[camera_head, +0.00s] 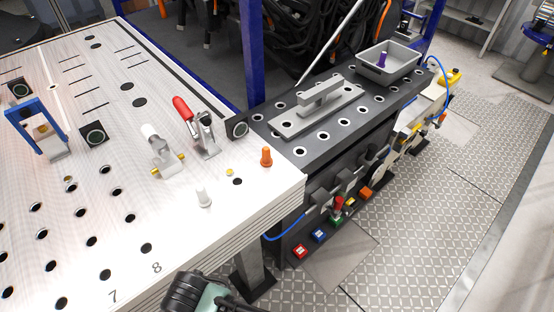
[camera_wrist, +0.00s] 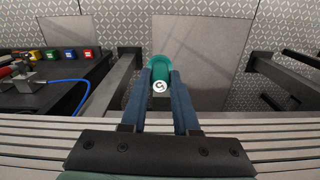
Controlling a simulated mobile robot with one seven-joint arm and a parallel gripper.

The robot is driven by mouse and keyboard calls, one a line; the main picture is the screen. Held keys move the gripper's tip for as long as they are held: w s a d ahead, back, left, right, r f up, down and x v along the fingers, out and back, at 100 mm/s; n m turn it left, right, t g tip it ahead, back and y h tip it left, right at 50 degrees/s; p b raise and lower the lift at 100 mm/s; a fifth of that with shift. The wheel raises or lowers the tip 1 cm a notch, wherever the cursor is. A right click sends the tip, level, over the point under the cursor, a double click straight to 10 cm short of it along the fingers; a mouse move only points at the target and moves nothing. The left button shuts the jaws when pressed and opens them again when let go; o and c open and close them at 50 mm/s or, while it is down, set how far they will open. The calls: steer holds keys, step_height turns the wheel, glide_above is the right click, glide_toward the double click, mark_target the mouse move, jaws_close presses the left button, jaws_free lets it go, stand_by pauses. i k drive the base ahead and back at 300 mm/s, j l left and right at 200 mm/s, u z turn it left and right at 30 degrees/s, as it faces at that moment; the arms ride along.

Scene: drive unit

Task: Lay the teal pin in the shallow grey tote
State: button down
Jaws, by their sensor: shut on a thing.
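The teal pin (camera_wrist: 160,66) is between the two blue fingers of my gripper (camera_wrist: 160,84) in the wrist view, which are shut on it. Its round end with a pale marked disc faces the camera. Below it in that view is floor, just past the table edge. A dark and greenish part of my arm shows at the bottom of the head view; the held pin cannot be made out there.
The perforated table (camera_head: 80,215) holds a red-handled clamp (camera_head: 205,130), an orange pin (camera_head: 266,156), a white pin (camera_head: 203,196) and a blue frame (camera_head: 40,125). A grey handled plate (camera_head: 320,105) lies on the dark bench before the tote. A blue post (camera_head: 250,50) rises behind.

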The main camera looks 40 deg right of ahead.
mark_target(392, 65)
steer(key=i+l+z, duration=0.1)
steer(key=l+z, duration=0.15)
steer(key=i+l+z, duration=0.2)
steer(key=l, duration=0.25)
steer(key=i+l+z, duration=0.1)
steer(key=l+z, duration=0.15)
steer(key=i+l+z, duration=0.2)
steer(key=l, duration=0.2)
steer(key=i+l, duration=0.3)
steer(key=l, duration=0.2)
steer(key=i+l+z, duration=0.1)
steer(key=i+l, duration=0.2)
steer(key=l, duration=0.2)
steer(key=i+l, duration=0.3)
steer(key=l, duration=0.15)
steer(key=z, duration=0.05)
